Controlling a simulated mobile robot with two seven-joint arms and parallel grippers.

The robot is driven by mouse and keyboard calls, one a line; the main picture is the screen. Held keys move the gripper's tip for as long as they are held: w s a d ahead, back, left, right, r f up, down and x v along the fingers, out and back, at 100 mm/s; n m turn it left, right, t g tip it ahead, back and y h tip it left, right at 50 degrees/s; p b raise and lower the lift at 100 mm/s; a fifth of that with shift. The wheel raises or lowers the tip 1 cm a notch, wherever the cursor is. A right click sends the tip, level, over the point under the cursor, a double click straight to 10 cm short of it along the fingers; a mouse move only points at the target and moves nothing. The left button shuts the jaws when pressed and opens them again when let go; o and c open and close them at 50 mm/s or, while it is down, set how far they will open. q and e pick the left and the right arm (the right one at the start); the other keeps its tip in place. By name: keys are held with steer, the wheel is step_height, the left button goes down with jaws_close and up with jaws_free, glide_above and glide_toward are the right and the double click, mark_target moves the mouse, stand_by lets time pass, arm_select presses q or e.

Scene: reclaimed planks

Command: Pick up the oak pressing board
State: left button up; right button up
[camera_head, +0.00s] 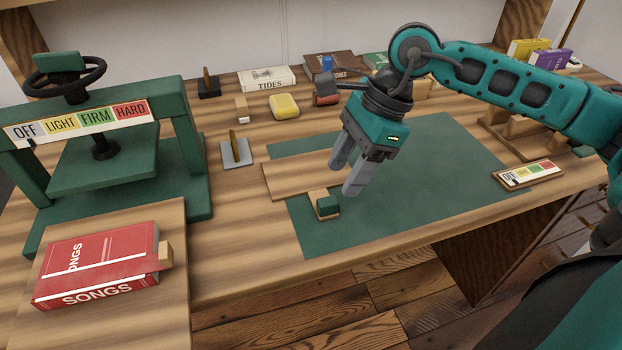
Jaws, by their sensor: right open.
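What looks like the oak pressing board (287,180) is a flat pale wooden board lying partly on the green mat (420,200), left of centre. A small wooden block with a green face (325,204) stands at its front edge; I cannot tell whether it is part of the board. My right gripper (348,176) is open and empty, pointing down over the right end of the board and hiding part of it. Its gap from the board is hard to judge. My left gripper is not in view.
A green screw press (105,160) stands at left, with a red book (100,265) in front. A metal-plated stand (236,152), yellow block (284,106) and books (267,79) lie behind. A small dial plate (528,175) lies right. The mat's right half is clear.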

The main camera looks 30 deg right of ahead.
mark_target(328, 200)
steer(key=x, duration=0.2)
steer(key=a+b+x, duration=0.1)
steer(key=x, duration=0.2)
steer(key=shift+s, duration=0.2)
jaws_close()
stand_by(0.3)
